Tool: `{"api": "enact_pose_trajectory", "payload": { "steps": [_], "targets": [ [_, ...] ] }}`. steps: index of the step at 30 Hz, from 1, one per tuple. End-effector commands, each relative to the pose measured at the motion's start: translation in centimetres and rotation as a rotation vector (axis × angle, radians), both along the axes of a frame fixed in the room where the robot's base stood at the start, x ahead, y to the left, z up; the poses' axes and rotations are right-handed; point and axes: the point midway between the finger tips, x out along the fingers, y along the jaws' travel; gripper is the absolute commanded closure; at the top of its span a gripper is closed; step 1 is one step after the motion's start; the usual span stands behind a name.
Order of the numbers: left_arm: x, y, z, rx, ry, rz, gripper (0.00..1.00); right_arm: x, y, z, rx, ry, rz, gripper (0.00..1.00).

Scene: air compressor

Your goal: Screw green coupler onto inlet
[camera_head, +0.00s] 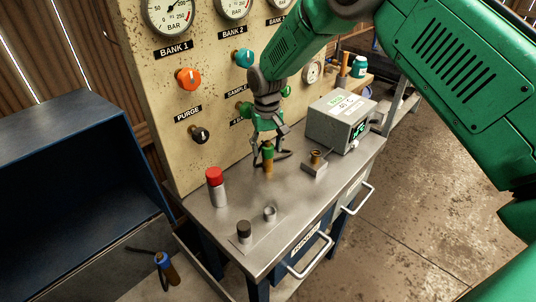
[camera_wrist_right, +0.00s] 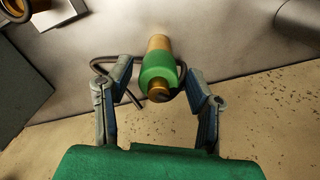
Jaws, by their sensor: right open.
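The green coupler (camera_head: 268,154) is a brass cylinder with a green band, and it appears to stand on the metal bench below my right gripper (camera_head: 267,141). In the right wrist view the coupler (camera_wrist_right: 159,66) lies between the two spread fingers of my right gripper (camera_wrist_right: 158,75), with visible gaps on both sides. A dark curved hose or handle (camera_wrist_right: 104,66) shows beside it. The inlet (camera_head: 315,157) is a short brass fitting on a small grey block, to the right of the coupler and apart from it. My left gripper is not in view.
A grey box with a lit display (camera_head: 340,120) stands behind the inlet. A red-capped can (camera_head: 215,187), a dark-topped cylinder (camera_head: 244,230) and a small metal ring (camera_head: 270,213) are at the front left. The gauge panel (camera_head: 150,90) rises behind. A blue-topped coupler (camera_head: 166,266) is lower left.

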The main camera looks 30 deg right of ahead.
Motion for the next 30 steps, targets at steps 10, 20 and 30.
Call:
{"api": "enact_pose_trajectory", "payload": {
  "steps": [10,20,30],
  "targets": [
    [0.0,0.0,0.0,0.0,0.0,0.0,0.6,0.1,-0.1,-0.1,0.005,-0.001,0.001,0.96],
    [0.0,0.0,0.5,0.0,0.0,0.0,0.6,0.2,-0.2,0.5,0.004,-0.003,0.0,1.0],
    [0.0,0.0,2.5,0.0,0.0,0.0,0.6,0.1,-0.2,3.1,0.004,-0.005,0.0,1.0]
  ]
}}
